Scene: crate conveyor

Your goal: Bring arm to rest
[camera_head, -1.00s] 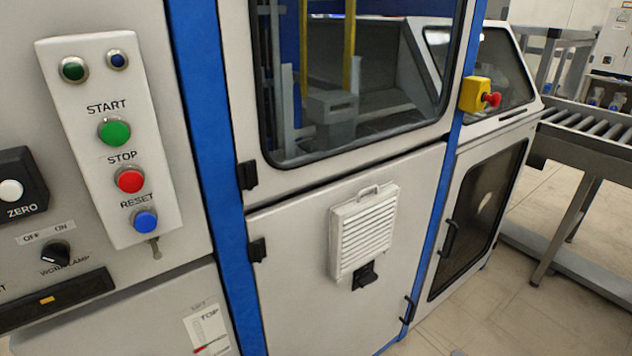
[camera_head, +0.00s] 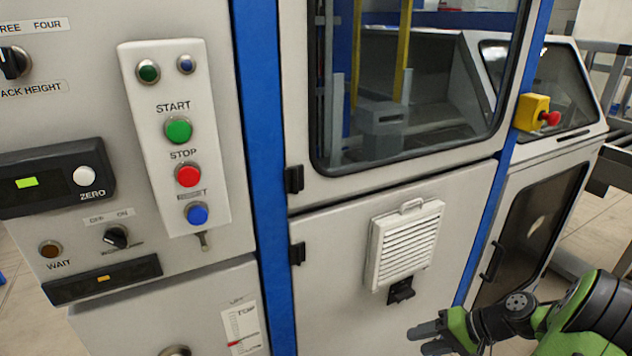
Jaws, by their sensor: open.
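My gripper (camera_head: 425,338) is at the lower right of the head view, at the end of my green and black arm. Its grey fingers point left and are open, with nothing seen between them. It is in front of the lower cabinet door, below the white louvred vent (camera_head: 405,245). It appears apart from the cabinet. The lower edge of the picture cuts off part of the arm.
A control panel with a green start button (camera_head: 178,130), red stop button (camera_head: 188,175) and blue reset button (camera_head: 197,214) is at left. A yellow and red emergency stop (camera_head: 533,112) sticks out at right. A roller conveyor (camera_head: 612,165) stands at the far right.

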